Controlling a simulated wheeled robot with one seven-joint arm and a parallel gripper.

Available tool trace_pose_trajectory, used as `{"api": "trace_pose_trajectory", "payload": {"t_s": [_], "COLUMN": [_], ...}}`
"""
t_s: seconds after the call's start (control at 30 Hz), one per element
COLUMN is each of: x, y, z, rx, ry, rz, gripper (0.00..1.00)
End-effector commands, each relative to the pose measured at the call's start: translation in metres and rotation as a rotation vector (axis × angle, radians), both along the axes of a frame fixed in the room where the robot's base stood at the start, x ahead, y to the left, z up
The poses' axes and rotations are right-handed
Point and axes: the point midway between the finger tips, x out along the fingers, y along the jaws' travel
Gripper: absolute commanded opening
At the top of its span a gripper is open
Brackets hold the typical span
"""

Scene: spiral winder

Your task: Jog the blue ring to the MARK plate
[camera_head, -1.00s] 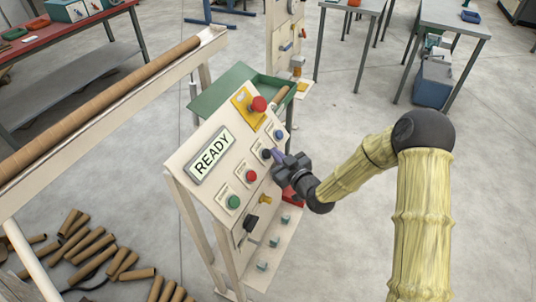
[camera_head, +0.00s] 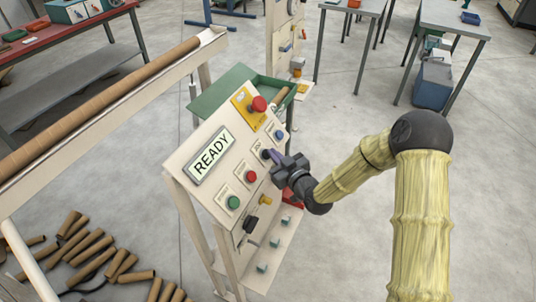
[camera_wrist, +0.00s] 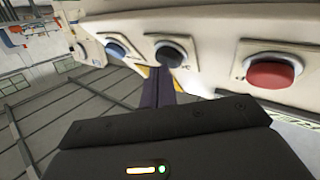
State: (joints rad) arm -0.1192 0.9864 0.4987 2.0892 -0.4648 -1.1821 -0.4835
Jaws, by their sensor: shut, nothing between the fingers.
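A sloped cream control panel (camera_head: 216,182) shows a READY display (camera_head: 211,155). It carries a green button (camera_head: 233,202), a red button (camera_head: 251,176) and a blue button (camera_head: 278,134). My gripper (camera_head: 272,157) is shut and empty at the panel, beside a black button. In the wrist view the purple-tinged fingers (camera_wrist: 158,88) end just below the black button (camera_wrist: 168,53); I cannot tell if they touch it. The blue button (camera_wrist: 115,48) is to its left and the red button (camera_wrist: 273,72) to its right. I cannot make out the blue ring or the MARK plate.
A red emergency button (camera_head: 259,104) sits on a yellow plate above. A long cardboard tube (camera_head: 100,98) lies along the winder's rail at left. Several cut tubes (camera_head: 90,246) lie on the floor. A green tray (camera_head: 234,92) stands behind the panel.

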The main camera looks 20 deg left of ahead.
Motion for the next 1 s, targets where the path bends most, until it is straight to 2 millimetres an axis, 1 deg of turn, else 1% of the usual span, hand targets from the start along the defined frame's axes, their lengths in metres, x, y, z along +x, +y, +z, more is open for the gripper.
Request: {"api": "trace_pose_trajectory", "payload": {"t_s": [0.67,1.0], "x": [0.0,-0.001], "y": [0.003,-0.006], "z": [-0.003,0.006], "rx": [0.0,0.0], "ry": [0.0,0.0], "rz": [0.001,0.001], "gripper": [0.0,0.0]}}
